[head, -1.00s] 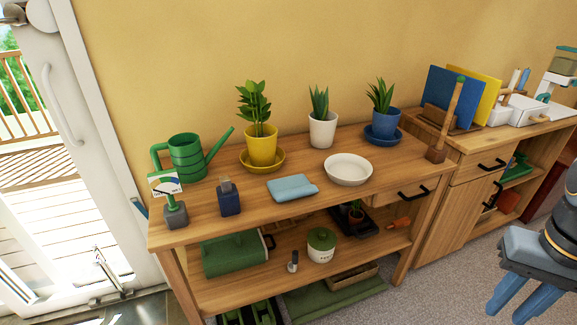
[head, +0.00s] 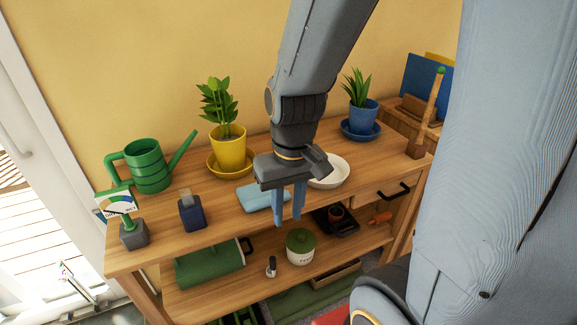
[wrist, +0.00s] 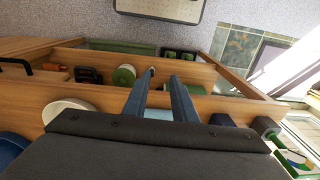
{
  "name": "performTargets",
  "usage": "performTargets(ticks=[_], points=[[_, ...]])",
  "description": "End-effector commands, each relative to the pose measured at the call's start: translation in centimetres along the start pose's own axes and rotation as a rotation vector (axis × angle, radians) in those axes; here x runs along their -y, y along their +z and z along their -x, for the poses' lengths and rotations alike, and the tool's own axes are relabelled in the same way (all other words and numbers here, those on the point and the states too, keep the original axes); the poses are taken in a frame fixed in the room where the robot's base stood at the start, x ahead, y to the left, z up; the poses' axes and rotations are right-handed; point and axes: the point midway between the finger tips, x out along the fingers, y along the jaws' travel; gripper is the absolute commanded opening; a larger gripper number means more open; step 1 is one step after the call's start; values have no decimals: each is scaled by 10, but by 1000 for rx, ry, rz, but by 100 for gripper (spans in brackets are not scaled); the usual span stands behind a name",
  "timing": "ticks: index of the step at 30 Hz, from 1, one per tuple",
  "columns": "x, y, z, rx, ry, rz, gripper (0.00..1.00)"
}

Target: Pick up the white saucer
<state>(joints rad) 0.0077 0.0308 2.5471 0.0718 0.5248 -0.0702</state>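The white saucer (head: 332,174) is a shallow round dish on the wooden bench top, right of the folded light-blue cloth. My gripper partly hides its left side in the head view. In the wrist view the saucer (wrist: 70,107) shows at the left, partly cut off by the gripper body. My gripper (head: 288,222) points down in front of the saucer, to its left, near the bench's front edge. Its two blue fingers (wrist: 158,80) are apart, with nothing between them.
A yellow pot (head: 231,153) with a plant stands behind the cloth (head: 262,197). A blue pot (head: 362,116) stands on a blue saucer (head: 361,134) behind the white one. A green watering can (head: 148,167) and a small navy box (head: 192,213) are at the left.

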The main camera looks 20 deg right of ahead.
Motion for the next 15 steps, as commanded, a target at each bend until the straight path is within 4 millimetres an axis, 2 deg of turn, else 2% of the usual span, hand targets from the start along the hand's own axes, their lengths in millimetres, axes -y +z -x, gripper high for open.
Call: performTargets(ticks=[5, 8, 9, 12, 15], points=[[7, -54, 10, -153, -48, 37, 25], [0, -91, 13, -259, -8, 68, 25], [-7, -103, 13, -294, 23, 77, 25], [-32, -123, 12, -349, 124, 93, 25], [-59, -132, 12, -366, 229, 103, 25]])
